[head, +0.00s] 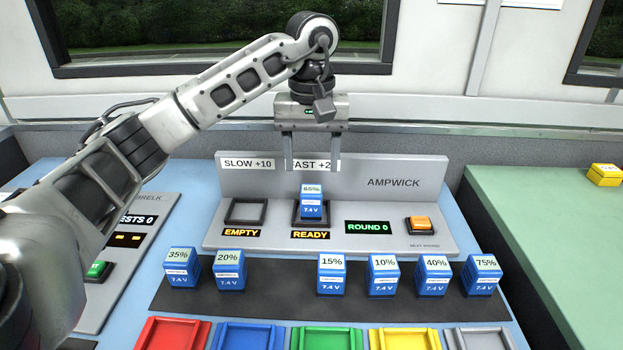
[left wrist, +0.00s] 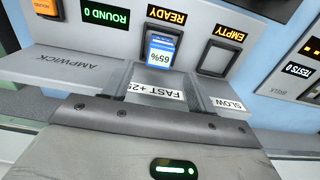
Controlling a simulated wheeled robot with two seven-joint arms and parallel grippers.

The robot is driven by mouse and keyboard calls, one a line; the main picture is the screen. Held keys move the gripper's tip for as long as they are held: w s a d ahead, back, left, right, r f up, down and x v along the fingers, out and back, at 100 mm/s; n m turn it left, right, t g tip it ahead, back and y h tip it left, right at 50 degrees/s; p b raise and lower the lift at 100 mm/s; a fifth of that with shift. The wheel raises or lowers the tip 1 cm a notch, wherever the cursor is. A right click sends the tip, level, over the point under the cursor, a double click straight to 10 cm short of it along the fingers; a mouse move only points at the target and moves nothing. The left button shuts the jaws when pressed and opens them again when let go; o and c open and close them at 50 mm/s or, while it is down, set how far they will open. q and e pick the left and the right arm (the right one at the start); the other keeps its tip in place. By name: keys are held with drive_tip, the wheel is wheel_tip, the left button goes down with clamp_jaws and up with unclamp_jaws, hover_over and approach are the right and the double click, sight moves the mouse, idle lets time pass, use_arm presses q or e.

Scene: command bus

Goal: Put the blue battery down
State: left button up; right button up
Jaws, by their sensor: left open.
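A blue battery (head: 311,203) marked 65% stands upright in the right-hand charger slot, above the READY sign; it also shows in the left wrist view (left wrist: 160,47). My left gripper (head: 313,166) is open and empty above and behind this battery, apart from it. Several more blue batteries stand in a row on the dark mat, marked 35% (head: 181,268), 20% (head: 229,270), 15% (head: 331,274), 10% (head: 383,276), 40% (head: 432,276) and 75% (head: 482,275). My right gripper is not in view.
The charger (head: 391,200) labelled AMPWICK has an empty left slot (head: 246,211) and an orange button (head: 419,223). The dark mat (head: 278,283) has a gap between the 20% and 15% batteries. Red (head: 140,345), blue, green, yellow and grey trays line the front. A yellow block (head: 604,175) lies far right.

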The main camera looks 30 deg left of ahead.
sight(312, 190)
use_arm(q)
drive_tip(key=shift+r+p, duration=0.5)
drive_tip(key=shift+r, duration=1.7)
